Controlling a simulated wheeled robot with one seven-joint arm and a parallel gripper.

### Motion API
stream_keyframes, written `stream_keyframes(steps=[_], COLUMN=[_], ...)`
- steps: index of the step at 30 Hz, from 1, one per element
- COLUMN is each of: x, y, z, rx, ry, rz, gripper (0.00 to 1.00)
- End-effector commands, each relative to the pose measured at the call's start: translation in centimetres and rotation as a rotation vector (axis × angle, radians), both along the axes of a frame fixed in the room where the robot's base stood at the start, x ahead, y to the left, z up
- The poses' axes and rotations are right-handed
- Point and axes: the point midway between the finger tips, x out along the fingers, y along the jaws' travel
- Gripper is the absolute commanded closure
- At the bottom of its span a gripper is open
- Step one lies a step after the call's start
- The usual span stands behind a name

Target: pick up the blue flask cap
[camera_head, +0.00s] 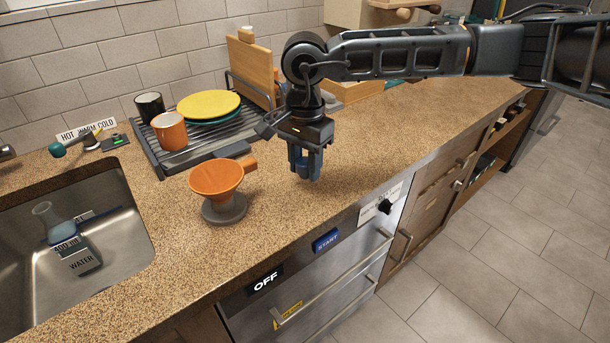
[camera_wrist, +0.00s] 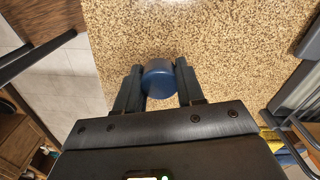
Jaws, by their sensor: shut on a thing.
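My gripper (camera_head: 306,165) is above the countertop, to the right of the orange funnel. In the wrist view, my gripper (camera_wrist: 159,88) is shut on the blue flask cap (camera_wrist: 159,75), which sits between the two fingers. In the head view the cap is hard to tell apart from the bluish fingers. How far the cap is above the counter cannot be told exactly. A glass flask (camera_head: 68,238) with bluish liquid and a water label lies in the sink at the left.
An orange funnel (camera_head: 216,176) on a grey base stands on the speckled counter (camera_head: 330,215). A dish rack (camera_head: 185,155) holds a yellow plate (camera_head: 208,104), an orange mug (camera_head: 172,132) and a black cup (camera_head: 150,106). The sink (camera_head: 120,225) is at left. The counter to the right is clear.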

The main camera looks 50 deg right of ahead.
Motion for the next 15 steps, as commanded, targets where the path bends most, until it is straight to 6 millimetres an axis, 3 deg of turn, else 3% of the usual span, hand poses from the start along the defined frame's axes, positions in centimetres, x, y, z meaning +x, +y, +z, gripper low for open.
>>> stream_keyframes(steps=[15], x=[-8.0], y=[-5.5], z=[6.5], rx=[-0.003], ry=[-0.001], rz=[-0.004], gripper=[0.93])
